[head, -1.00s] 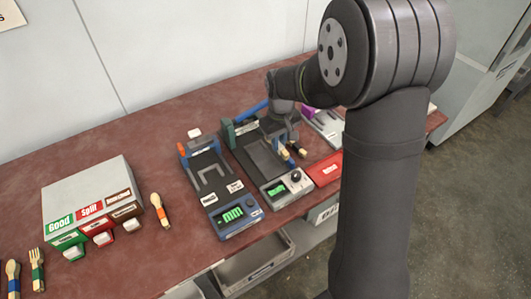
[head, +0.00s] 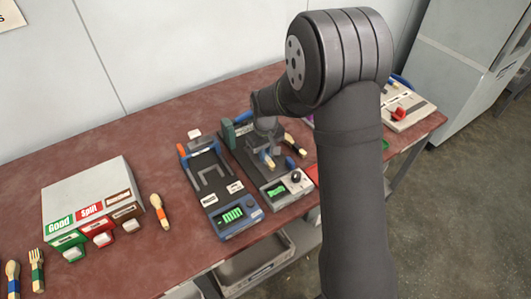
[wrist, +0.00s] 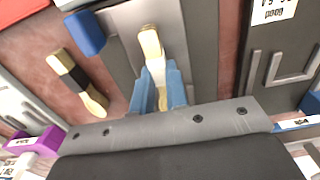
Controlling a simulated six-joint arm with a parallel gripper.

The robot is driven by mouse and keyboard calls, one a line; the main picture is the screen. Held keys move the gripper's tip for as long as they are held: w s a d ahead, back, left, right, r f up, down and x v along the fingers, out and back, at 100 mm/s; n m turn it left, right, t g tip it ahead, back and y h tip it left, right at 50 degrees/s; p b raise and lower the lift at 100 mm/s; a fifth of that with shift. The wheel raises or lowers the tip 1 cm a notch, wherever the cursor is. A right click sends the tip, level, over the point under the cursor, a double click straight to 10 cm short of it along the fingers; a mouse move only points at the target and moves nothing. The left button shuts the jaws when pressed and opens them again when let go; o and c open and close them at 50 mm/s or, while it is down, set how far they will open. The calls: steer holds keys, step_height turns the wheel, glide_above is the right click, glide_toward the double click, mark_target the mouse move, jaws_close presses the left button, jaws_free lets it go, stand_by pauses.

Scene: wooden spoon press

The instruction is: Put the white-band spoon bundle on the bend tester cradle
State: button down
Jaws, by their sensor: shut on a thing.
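My gripper (head: 267,160) has its blue fingers (wrist: 160,92) shut on a pale wooden spoon bundle (wrist: 151,45), which also shows in the head view (head: 268,161). Its middle, with a pale patch between the fingers, is partly hidden; I take it as the white-band bundle. The gripper is over the middle grey device (head: 250,170), which has a green display, a knob and a green block at its back. The wrist view shows its grey plate under the bundle; I cannot tell whether they touch. No label readable here names the bend tester cradle.
A black-band bundle (wrist: 73,78) lies beside the middle device. A blue device (head: 229,215) with a U-shaped rest and "mm" display stands left. A bin block (head: 90,185) labelled Good and Split stands farther left, near an orange-band spoon (head: 160,211). A pale board (head: 408,108) is far right.

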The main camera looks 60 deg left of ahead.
steer(key=c, duration=1.4)
jaws_free()
steer(key=shift+c, duration=0.2)
step_height(320, 180, up, 12)
steer(key=shift+r, duration=0.15)
step_height(320, 180, down, 12)
steer(key=shift+r, duration=1.8)
steer(key=shift+f, duration=0.15)
